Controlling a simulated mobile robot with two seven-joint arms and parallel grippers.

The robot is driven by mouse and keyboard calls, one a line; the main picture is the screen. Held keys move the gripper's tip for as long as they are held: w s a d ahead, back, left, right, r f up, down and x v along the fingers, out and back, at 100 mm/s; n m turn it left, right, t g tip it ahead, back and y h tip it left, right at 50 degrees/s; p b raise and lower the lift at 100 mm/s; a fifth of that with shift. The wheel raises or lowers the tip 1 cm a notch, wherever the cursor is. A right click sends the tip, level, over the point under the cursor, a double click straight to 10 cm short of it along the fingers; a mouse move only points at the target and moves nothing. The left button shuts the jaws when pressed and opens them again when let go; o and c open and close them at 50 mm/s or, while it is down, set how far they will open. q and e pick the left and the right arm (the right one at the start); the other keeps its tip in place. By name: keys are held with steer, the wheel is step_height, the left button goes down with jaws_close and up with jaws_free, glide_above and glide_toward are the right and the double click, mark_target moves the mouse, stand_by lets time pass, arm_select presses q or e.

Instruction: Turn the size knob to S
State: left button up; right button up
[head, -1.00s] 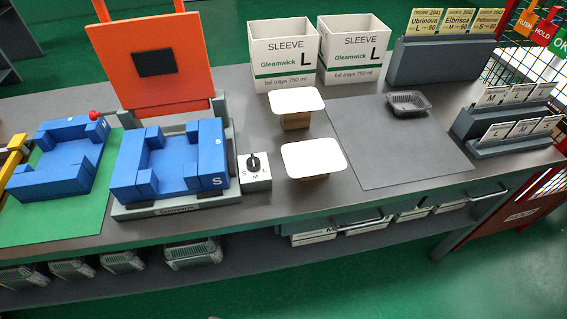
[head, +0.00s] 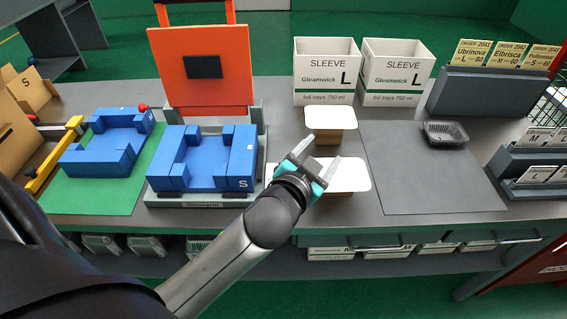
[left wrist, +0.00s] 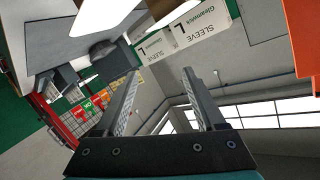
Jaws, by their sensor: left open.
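The size knob and the face of its small white box are hidden behind my left gripper (head: 319,152) in the head view; only a pale sliver of the box (head: 271,170) shows beside the gripper. The box stands just right of the grey machine base (head: 160,200), which holds a blue block frame marked S (head: 243,172) under a raised orange lid (head: 205,95). My left gripper is open and empty, above the knob box and a white-topped block (head: 350,176). In the left wrist view its fingers (left wrist: 162,75) are apart with nothing between them. My right gripper is not in view.
A second white-topped block (head: 331,119) stands behind. Two sleeve boxes marked L (head: 327,88) stand at the back. A black foil tray (head: 446,133) sits on the grey mat (head: 425,185). Another blue block frame (head: 105,160) lies on the green mat (head: 85,196) at left.

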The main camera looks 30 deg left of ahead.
arm_select(q)
steer(key=w+d+r+m+t+h, duration=0.25)
steer(key=d+r+m+h, duration=0.2)
steer(key=r, duration=0.25)
steer(key=w+d+r+m+t+h, duration=0.2)
steer(key=d+r+m+t+h, duration=0.15)
steer(key=r+m+h, duration=0.35)
steer(key=s+d+m+g+h, duration=0.3)
steer(key=d+m+g+h, duration=0.55)
steer(key=m+g, duration=0.65)
steer(key=a+f+m+g+y, duration=0.35)
steer(key=a+f+y, duration=0.25)
steer(key=f+y, duration=0.3)
steer(key=a+n+g+y, duration=0.35)
steer(key=a+y, duration=0.65)
steer(key=a, duration=1.1)
steer(key=shift+n+t, duration=0.4)
steer(key=shift+n, duration=0.05)
step_height(320, 180, down, 15)
steer(key=shift+d+r+b, duration=0.1)
steer(key=shift+d+b, duration=0.05)
steer(key=shift+b, duration=0.6)
